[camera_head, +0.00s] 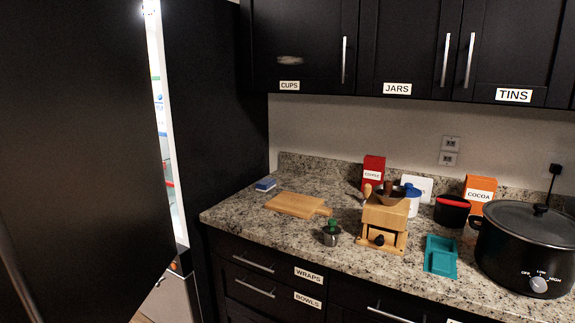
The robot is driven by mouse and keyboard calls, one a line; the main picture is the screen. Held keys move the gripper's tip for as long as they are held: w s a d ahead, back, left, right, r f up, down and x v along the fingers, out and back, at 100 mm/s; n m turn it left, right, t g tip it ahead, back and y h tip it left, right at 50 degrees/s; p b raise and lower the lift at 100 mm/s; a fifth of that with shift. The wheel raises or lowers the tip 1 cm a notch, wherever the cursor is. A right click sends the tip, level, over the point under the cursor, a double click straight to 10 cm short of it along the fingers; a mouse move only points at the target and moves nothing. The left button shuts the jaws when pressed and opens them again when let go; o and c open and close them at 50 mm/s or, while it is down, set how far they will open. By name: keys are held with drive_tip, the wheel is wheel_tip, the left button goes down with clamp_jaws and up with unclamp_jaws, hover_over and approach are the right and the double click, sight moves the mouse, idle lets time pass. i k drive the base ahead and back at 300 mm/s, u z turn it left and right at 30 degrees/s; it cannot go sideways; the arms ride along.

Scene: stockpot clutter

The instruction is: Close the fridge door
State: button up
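The fridge door (80,150) is a large dark panel filling the left of the head view. It stands open, with a lit white gap (160,120) along its right edge. Through the gap I see a narrow strip of the fridge inside, with a few coloured items on shelves. The dark fridge side (215,130) stands to the right of the gap. A pale vertical bar, perhaps the door's handle (18,275), shows at the lower left. My gripper is not in view.
A granite counter (240,215) runs right of the fridge. Dark cabinets (300,40) hang above; drawers (255,275) are below.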

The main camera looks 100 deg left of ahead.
sight(87, 232)
drive_tip(key=u, duration=4.45)
drive_tip(key=i, duration=1.65)
drive_tip(key=z, duration=1.15)
drive_tip(key=k, duration=1)
drive_tip(key=u, duration=0.95)
